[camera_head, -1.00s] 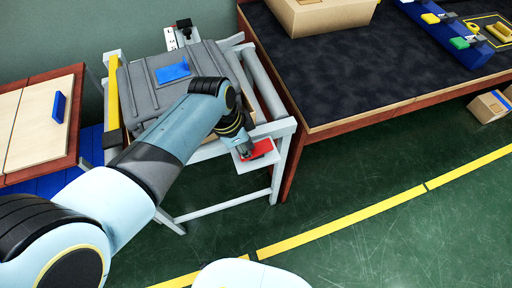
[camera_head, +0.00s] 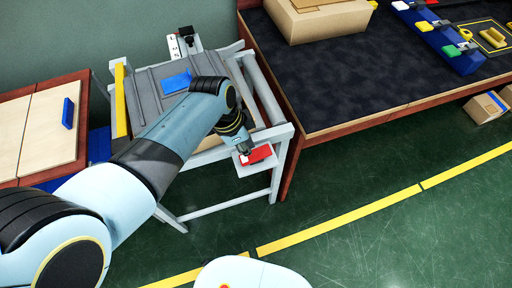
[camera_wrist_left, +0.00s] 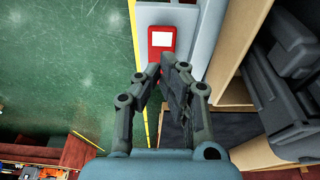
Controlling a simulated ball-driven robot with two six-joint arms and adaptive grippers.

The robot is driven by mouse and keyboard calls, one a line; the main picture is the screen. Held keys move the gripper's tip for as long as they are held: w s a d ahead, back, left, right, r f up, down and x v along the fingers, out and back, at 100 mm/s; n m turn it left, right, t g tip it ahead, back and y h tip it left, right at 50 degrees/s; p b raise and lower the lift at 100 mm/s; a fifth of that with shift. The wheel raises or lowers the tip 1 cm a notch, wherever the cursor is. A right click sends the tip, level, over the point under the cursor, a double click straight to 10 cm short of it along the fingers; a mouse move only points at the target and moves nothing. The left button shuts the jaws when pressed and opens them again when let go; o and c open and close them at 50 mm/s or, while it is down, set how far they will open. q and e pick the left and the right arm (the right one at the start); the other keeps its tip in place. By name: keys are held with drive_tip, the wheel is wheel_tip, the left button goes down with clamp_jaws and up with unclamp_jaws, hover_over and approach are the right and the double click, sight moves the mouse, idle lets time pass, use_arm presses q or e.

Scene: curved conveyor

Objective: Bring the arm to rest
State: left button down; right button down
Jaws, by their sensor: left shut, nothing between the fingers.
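My left arm comes in from the left in the head view and reaches over the curved conveyor (camera_head: 147,98). My left gripper (camera_head: 245,148) is at the conveyor's front right corner, by a red box with a white square (camera_head: 257,155) on a small pale shelf. In the wrist view my left gripper (camera_wrist_left: 163,70) is shut and empty, its fingertips together. My right gripper does not show.
A blue piece (camera_head: 176,82) lies on the conveyor. A dark-topped table (camera_head: 340,80) stands to the right with a cardboard box (camera_head: 318,20) and a blue rack (camera_head: 440,38). A wooden cabinet (camera_head: 40,130) stands at the left. The green floor in front is clear.

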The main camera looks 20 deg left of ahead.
use_arm(q)
drive_tip(key=shift+r+p, duration=0.7)
drive_tip(key=shift+r, duration=0.25)
drive_tip(key=shift+f, duration=0.1)
drive_tip(key=shift+a, duration=0.1)
